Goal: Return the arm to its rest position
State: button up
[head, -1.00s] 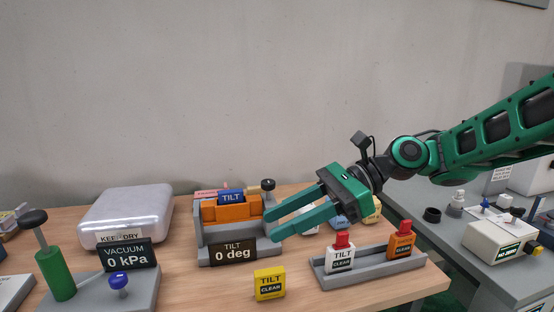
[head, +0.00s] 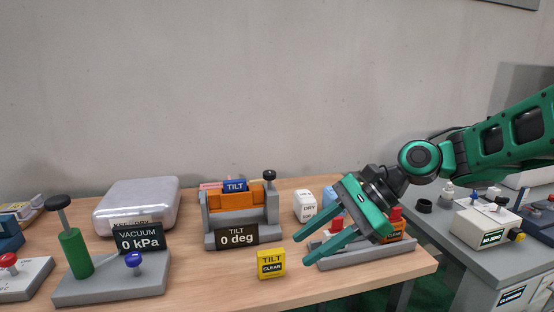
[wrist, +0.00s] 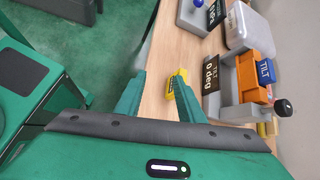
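My gripper (head: 305,250) is at the end of my green arm, above the right part of the wooden table (head: 210,288). Its two green fingers are apart with nothing between them. In the wrist view the open fingers (wrist: 155,98) point towards the table, with the yellow block just beyond them. In the head view the gripper partly hides a grey tray (head: 340,260) with a red-capped block and an orange block. The yellow block (head: 271,263) marked TILT CLEAR stands on the table left of the fingertips.
The tilt fixture (head: 236,215), with an orange cradle and a 0 deg sign, stands behind the yellow block. A vacuum station (head: 110,285) and a silver case (head: 138,205) are at left. A white block (head: 304,206) stands behind my gripper. A grey bench (head: 470,255) is at right.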

jog(key=s+d+f+n+t+h, duration=0.1)
jog(key=s+d+f+n+h, duration=0.2)
jog(key=d, duration=0.7)
jog(key=s+d+f+n+t+h, duration=0.1)
jog(key=d+f+h, duration=0.3)
jog(key=d, duration=0.7)
jog(key=s+d+f+n+g+h, duration=0.1)
jog(key=s+d+n+h, duration=0.1)
jog(key=s+d, duration=1.1)
jog(key=shift+s+n+g+h, duration=0.3)
jog(key=shift+s+n+g, duration=0.1)
jog(key=shift+s, duration=0.5)
